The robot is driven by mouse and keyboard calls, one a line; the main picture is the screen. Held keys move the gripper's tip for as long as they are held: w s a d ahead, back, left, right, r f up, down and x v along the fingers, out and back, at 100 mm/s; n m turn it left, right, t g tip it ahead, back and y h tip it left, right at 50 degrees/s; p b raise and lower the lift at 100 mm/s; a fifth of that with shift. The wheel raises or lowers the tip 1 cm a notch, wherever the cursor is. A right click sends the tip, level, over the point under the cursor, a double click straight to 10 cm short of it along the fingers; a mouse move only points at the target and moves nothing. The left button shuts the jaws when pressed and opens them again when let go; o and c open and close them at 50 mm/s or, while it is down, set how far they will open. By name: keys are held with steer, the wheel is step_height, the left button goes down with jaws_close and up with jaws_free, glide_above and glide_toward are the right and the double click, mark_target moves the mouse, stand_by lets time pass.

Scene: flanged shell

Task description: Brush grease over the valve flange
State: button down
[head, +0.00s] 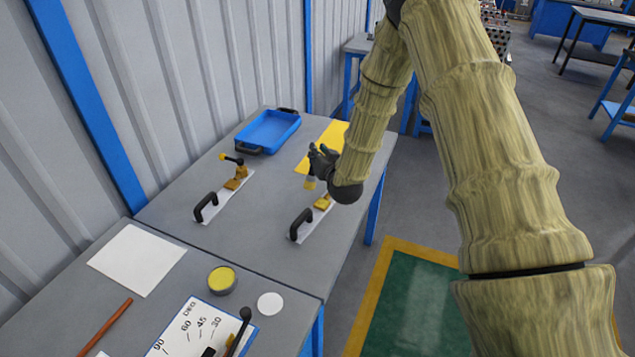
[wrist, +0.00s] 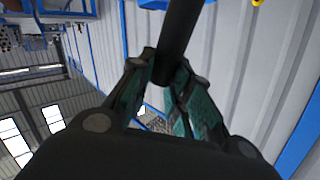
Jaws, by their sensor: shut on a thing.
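My gripper (head: 318,163) is over the right part of the table, shut on a dark handle. In the wrist view the black handle (wrist: 180,35) runs up between the two fingers (wrist: 167,72). A small tan tip (head: 310,184), probably the brush head, shows below the gripper in the head view. Just below and right of it, a brass fitting (head: 322,203) sits on a white plate with a black handle (head: 300,224). I cannot tell whether the tip touches it. A second brass fitting (head: 233,182) with a black lever is on the left plate. An open tin of yellow grease (head: 222,278) stands nearer.
A blue tray (head: 268,130) and a yellow sheet (head: 334,134) lie at the far end. A white sheet (head: 137,259), a white disc (head: 270,303), an angle chart (head: 184,338) and a brown rod (head: 105,327) lie in front. The wall borders the left side.

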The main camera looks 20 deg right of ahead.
steer(key=shift+s+d+f+m+t+h+b, duration=0.15)
steer(key=shift+s+d+f+m+t+b, duration=0.2)
steer(key=shift+s+b, duration=0.3)
steer(key=shift+s+d+f+m+t+h+b, duration=0.15)
steer(key=shift+s+d+b, duration=0.25)
steer(key=shift+s+b, duration=0.2)
